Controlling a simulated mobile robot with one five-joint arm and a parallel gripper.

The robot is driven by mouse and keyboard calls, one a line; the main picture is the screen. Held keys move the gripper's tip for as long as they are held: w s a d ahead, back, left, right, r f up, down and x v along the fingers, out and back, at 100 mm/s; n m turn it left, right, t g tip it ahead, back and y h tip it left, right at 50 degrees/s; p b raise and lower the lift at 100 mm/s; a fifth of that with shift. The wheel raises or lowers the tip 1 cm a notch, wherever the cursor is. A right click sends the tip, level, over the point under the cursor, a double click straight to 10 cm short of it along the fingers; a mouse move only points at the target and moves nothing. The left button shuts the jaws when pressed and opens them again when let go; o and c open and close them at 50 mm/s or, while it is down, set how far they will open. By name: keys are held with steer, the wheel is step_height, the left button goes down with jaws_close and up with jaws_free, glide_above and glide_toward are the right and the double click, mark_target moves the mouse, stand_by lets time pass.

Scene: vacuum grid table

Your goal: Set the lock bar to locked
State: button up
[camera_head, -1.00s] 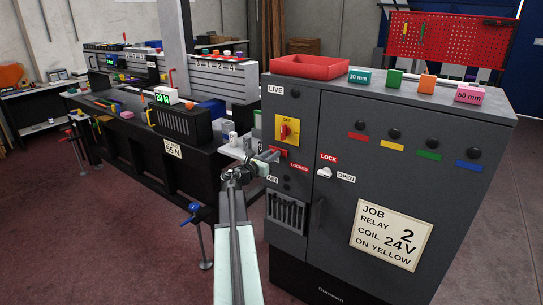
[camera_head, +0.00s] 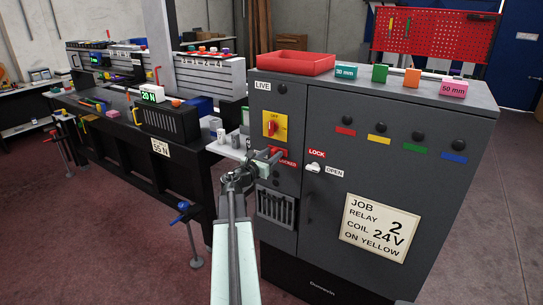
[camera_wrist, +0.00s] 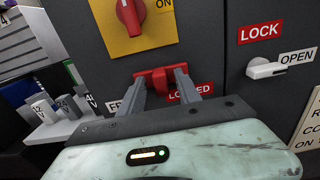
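The red lock bar (camera_wrist: 158,79) is on the front of the grey cabinet, below the yellow switch plate. It lies across, with a raised block at its middle, between the partly covered FREE label (camera_wrist: 115,106) on the left and the red LOCKED label (camera_wrist: 190,90) on the right. My gripper (camera_wrist: 161,75) is at the bar, its two fingers spread on either side of the block. Gaps show beside the block, so the gripper looks open. The lock bar (camera_head: 276,151) also shows at my gripper (camera_head: 268,157) in the head view, partly hidden by the fingers.
A red rotary switch (camera_wrist: 130,14) on a yellow plate is just above the bar. A white handle (camera_wrist: 265,68) with LOCK and OPEN labels is to the right. A ledge with grey cylinders (camera_wrist: 68,104) is to the left. A red tray (camera_head: 296,63) stands on the cabinet.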

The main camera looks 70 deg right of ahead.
steer(key=v, duration=0.7)
steer(key=shift+a, duration=0.35)
steer(key=shift+w, duration=0.1)
